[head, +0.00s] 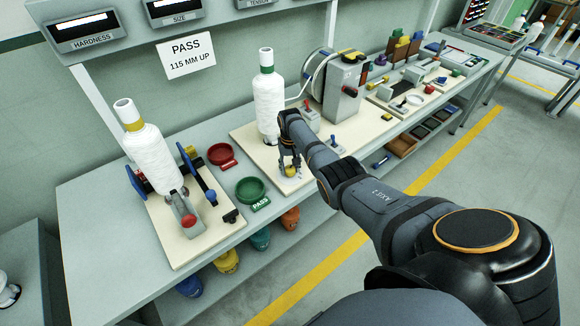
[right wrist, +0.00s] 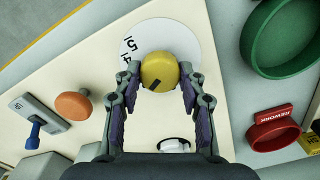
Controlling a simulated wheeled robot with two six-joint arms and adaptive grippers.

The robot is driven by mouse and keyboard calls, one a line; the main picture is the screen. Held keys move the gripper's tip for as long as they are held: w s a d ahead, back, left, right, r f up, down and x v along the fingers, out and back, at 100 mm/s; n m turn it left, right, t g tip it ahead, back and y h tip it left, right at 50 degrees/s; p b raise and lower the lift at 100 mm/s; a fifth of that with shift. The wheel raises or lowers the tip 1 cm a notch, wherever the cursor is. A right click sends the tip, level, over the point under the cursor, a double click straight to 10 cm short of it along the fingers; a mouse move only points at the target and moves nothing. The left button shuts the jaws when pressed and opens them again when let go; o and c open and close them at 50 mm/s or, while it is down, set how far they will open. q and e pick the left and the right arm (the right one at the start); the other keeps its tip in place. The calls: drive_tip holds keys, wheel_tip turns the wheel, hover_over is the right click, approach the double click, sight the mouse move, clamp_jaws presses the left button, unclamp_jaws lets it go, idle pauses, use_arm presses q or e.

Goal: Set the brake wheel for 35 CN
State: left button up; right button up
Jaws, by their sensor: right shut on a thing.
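The yellow brake wheel (right wrist: 158,70) sits on a round white dial (right wrist: 185,38) in the right wrist view. It has a short black mark on its face, toward the lower left. Black figures show on the dial's left rim; one looks like 15, and another is partly hidden by a finger. My right gripper (right wrist: 158,78) is shut on the wheel, one finger at each side. In the head view my right gripper (head: 290,165) reaches down to the yellow wheel (head: 291,171) at the front of a cream board. My left gripper is not in view.
A white yarn cone (head: 267,105) stands behind my gripper. A second cone (head: 153,158) leans on a stand at left. Green (head: 250,189) and red (head: 220,154) dishes lie between the boards. An orange knob (right wrist: 73,105) and blue lever (right wrist: 33,133) are near the wheel.

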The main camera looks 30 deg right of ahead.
sight(290, 168)
idle(0.3)
drive_tip(key=o, duration=1.1)
drive_tip(key=shift+o, duration=0.2)
wheel_tip(290, 168, up, 12)
